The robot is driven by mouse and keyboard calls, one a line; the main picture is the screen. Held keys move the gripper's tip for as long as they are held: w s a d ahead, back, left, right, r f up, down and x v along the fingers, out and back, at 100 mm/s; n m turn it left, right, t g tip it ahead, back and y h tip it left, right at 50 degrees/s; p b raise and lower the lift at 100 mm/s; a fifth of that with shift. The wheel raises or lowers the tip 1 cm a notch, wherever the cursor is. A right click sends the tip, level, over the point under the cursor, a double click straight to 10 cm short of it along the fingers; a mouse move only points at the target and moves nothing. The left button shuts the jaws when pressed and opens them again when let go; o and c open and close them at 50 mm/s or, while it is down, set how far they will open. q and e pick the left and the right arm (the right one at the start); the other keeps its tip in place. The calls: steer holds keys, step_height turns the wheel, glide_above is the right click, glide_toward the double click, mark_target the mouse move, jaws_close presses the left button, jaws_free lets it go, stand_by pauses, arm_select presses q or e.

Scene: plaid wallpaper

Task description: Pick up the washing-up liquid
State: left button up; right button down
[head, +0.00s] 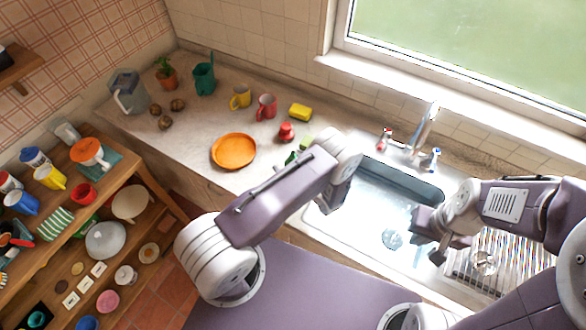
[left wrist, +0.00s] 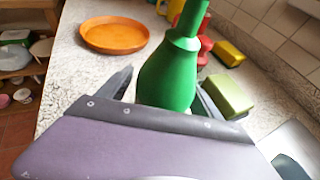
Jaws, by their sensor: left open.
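The washing-up liquid, taken to be the green bottle (left wrist: 170,75), stands upright on the counter in the left wrist view. In the head view only a small green part of it (head: 291,158) shows behind my left arm. My left gripper (left wrist: 165,92) is open, with one finger on each side of the bottle; I cannot tell whether they touch it. The bottle's base is hidden by the gripper body. In the head view the left fingers are hidden by the arm. My right gripper (head: 430,238) hangs over the sink; its jaw gap is unclear.
An orange plate (head: 233,150), a yellow-green sponge (left wrist: 229,96), a red object (head: 286,131) and a yellow block (head: 300,112) are near the bottle. Mugs (head: 265,106) stand behind. The sink (head: 370,235) is to the right, a loaded wooden shelf (head: 140,160) to the left.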

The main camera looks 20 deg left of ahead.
mark_target(289, 158)
arm_select(q)
jaws_close()
step_height(289, 158, up, 4)
steer(key=shift+w+r+b, duration=0.1)
steer(key=shift+b, duration=0.6)
steer(key=w+d+r+b, duration=0.4)
steer(key=d+r, duration=0.3)
steer(key=d, duration=0.4)
steer(key=shift+w, duration=0.3)
